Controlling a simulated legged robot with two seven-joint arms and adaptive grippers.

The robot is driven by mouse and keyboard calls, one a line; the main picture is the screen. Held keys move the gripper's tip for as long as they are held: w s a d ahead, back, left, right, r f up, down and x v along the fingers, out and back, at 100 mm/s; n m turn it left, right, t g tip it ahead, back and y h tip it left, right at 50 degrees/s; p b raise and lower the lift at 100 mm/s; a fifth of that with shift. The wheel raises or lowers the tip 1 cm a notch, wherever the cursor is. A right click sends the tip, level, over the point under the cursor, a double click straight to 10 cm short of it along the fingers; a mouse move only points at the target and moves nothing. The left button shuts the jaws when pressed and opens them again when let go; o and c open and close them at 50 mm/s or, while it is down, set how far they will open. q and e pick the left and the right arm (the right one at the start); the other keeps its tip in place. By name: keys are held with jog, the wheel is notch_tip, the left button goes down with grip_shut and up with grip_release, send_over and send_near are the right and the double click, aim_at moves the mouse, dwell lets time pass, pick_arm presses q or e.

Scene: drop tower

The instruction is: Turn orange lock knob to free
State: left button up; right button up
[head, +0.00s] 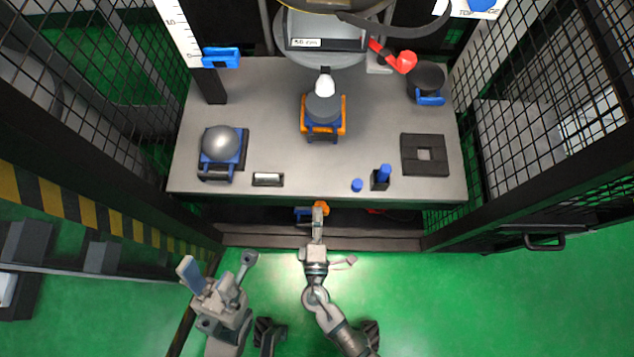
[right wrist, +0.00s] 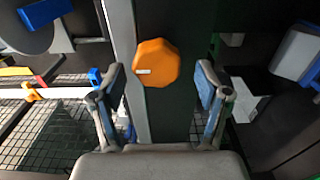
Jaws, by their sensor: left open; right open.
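The orange lock knob (right wrist: 157,62) shows in the right wrist view as a faceted orange disc with a small white mark on its left part. It lies ahead of and between the fingertips of my right gripper (right wrist: 161,82), which is open with a gap to the knob on both sides. In the head view a small part of the orange knob (head: 322,208) shows below the table's front edge, partly hidden by my right gripper (head: 318,215). My left gripper (head: 218,268) is open and empty, over the green floor at the lower left.
The grey table (head: 270,90) carries a grey ball in a blue cradle (head: 221,145), an orange-framed holder (head: 323,115), a black square block (head: 425,155) and small blue pegs (head: 383,174). Mesh fences stand on both sides.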

jog(key=s, duration=1.1)
jog(key=shift+s, duration=0.15)
jog(key=shift+f, duration=0.1)
